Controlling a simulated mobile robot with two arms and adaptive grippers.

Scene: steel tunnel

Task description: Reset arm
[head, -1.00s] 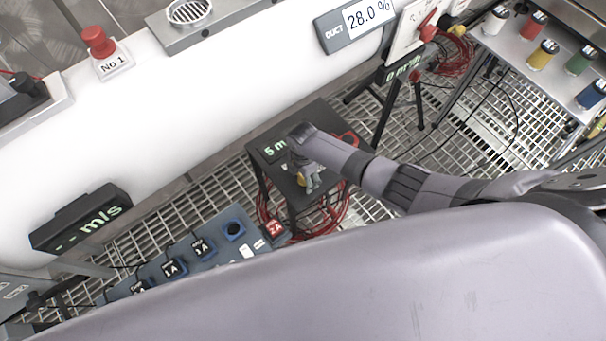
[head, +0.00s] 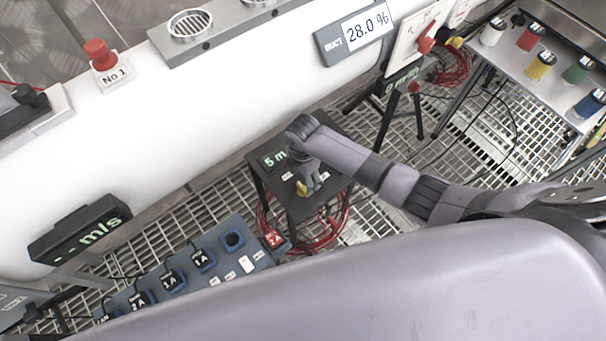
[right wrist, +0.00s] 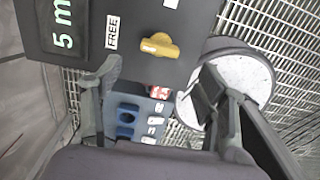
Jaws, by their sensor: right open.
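My right arm reaches in from the right in the head view. Its gripper (head: 311,186) points down over a small black table (head: 293,208). In the right wrist view the two fingers of the right gripper (right wrist: 155,82) stand wide apart with nothing between them. A yellow knob (right wrist: 159,45) on the black box lies just beyond the fingertips. The knob also shows beside the gripper in the head view (head: 302,188). Whether a finger touches the box is not clear. My left gripper is not in view.
A blue-grey panel (head: 217,273) with several plugs stands left of the table, and red cable coils (head: 335,225) lie around its legs. A white duct (head: 200,110) runs behind. A shelf with coloured spools (head: 540,65) is at upper right. Grating floor shows between.

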